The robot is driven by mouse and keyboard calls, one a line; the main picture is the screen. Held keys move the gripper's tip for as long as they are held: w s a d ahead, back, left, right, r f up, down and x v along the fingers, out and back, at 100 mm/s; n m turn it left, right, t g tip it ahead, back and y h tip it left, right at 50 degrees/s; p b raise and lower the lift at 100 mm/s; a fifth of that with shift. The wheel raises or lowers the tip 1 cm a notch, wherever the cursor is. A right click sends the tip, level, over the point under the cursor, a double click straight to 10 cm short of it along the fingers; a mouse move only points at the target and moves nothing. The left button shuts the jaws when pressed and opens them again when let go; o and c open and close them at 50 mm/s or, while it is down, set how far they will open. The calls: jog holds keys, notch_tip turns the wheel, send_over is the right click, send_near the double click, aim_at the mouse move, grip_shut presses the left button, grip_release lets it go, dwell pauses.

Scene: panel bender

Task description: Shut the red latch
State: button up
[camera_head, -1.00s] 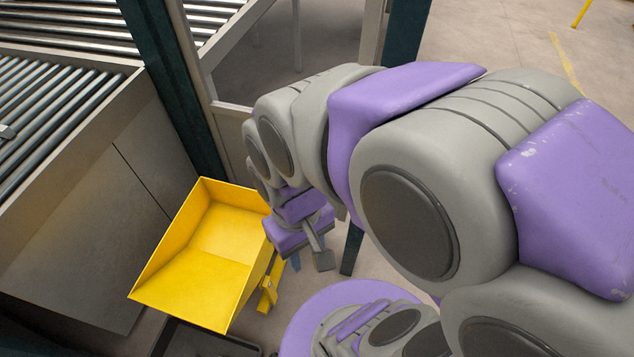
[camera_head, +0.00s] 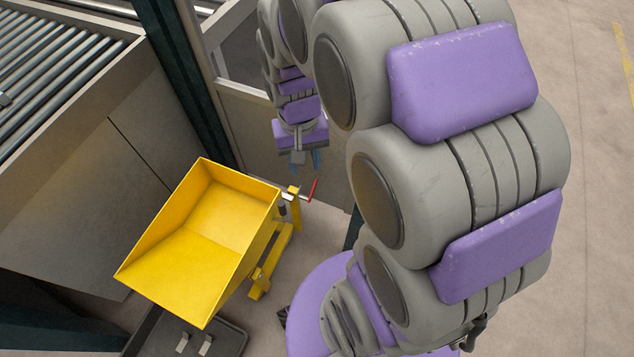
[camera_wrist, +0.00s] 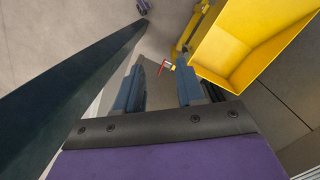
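The red latch (camera_head: 313,190) is a thin red handle on a metal pivot at the top of a yellow post (camera_head: 294,205), beside the yellow tipping bin (camera_head: 200,230). In the head view it sticks up at a slant to the right. In the wrist view the latch (camera_wrist: 162,66) shows small, beyond and between my fingertips. My gripper (camera_head: 305,160) hangs above and behind the latch, apart from it. In the wrist view my gripper (camera_wrist: 157,75) has its two blue-grey fingers spread, with nothing between them.
A dark green post (camera_head: 185,80) stands behind the bin, with a framed panel (camera_head: 260,130) to its right. It also crosses the wrist view's left (camera_wrist: 70,90). A roller conveyor (camera_head: 50,80) is at the upper left. Open floor (camera_head: 590,200) lies at the right.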

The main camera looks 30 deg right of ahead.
jog(key=w+d+f+m, duration=0.1)
jog(key=w+d+f, duration=0.3)
jog(key=w+f, duration=0.15)
jog(key=m+t+b, duration=0.1)
jog(key=m+b, duration=0.2)
jog(key=m, duration=0.3)
send_over(314, 185)
notch_tip(314, 185, down, 35)
notch_tip(314, 185, down, 19)
jog(key=b, duration=0.4)
jog(key=shift+r, duration=0.2)
grip_shut()
